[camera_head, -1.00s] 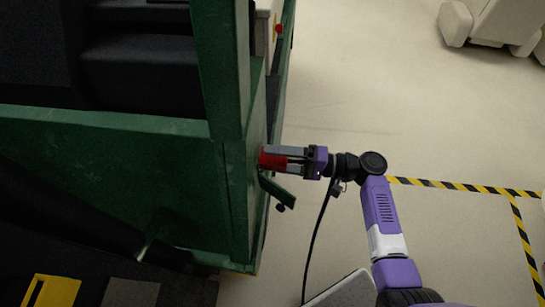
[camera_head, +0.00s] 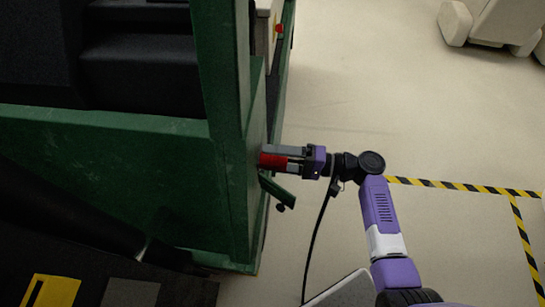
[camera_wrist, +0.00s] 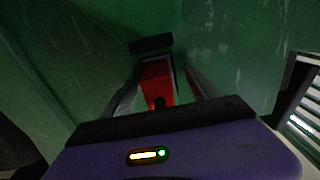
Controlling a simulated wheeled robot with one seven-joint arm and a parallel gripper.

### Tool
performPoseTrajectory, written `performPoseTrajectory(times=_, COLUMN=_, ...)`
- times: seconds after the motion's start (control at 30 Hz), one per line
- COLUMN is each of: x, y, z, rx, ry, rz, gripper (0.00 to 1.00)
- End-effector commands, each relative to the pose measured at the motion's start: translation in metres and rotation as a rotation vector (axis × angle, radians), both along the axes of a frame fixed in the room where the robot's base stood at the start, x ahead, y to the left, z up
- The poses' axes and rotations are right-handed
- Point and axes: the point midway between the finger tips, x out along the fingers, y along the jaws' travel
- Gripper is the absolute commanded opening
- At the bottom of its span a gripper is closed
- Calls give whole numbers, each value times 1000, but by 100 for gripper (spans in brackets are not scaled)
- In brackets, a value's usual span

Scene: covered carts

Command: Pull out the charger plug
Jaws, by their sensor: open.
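The charger plug (camera_head: 271,161) is a red block at the side of the green cart (camera_head: 150,165). In the wrist view the red plug (camera_wrist: 157,84) sits in a dark-framed socket (camera_wrist: 152,44) on the green panel. My gripper (camera_head: 283,161) reaches it from the right. In the wrist view its two grey fingers (camera_wrist: 163,92) stand on either side of the plug, with a gap visible at least on the right. The fingers are open. A black cable (camera_head: 317,230) hangs below my gripper. The plug's inner end is hidden in the socket.
A green flap (camera_head: 277,190) with a dark knob juts out just below the plug. A louvred part (camera_wrist: 305,105) shows at the right in the wrist view. Clear floor (camera_head: 350,95) lies right of the cart, with yellow-black tape (camera_head: 460,186).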

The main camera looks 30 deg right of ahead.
Motion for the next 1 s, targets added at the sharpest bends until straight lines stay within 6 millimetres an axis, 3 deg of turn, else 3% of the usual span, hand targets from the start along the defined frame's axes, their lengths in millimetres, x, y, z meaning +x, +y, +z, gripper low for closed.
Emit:
performPoseTrajectory(times=0.43, x=0, y=0, z=0, rx=0, ry=0, rz=0, gripper=68)
performPoseTrajectory(times=0.77, x=0, y=0, z=0, rx=0, ry=0, rz=0, gripper=3)
performPoseTrajectory(times=1.0, x=0, y=0, z=0, rx=0, ry=0, rz=0, gripper=0)
